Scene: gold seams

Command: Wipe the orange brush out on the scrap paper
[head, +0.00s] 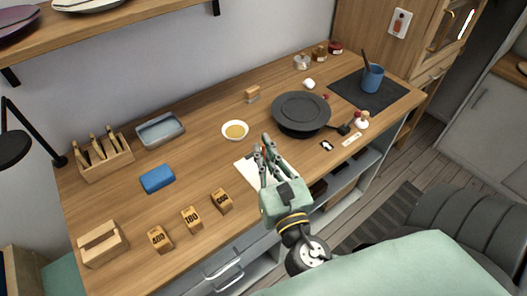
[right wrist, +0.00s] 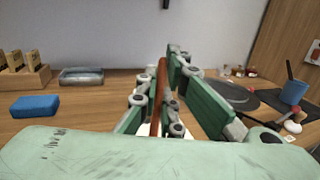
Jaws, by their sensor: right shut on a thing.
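My right gripper (head: 264,146) is over the bench near its front edge. It is shut on a thin orange-brown brush (right wrist: 161,85), which stands roughly upright between the fingers in the right wrist view. The brush is mostly hidden by the fingers in the head view, and I cannot see its tip. White scrap paper (head: 243,166) lies on the bench under and left of the gripper, partly covered by it. I cannot tell whether the brush touches the paper. My left gripper is not in view.
A white dish with yellow contents (head: 235,130) is just behind the paper. A dark round turntable (head: 300,112) stands to the right. Numbered wooden blocks (head: 192,219), a blue block (head: 157,179) and a grey tray (head: 160,130) are left. A blue cup (head: 372,78) stands on a dark mat.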

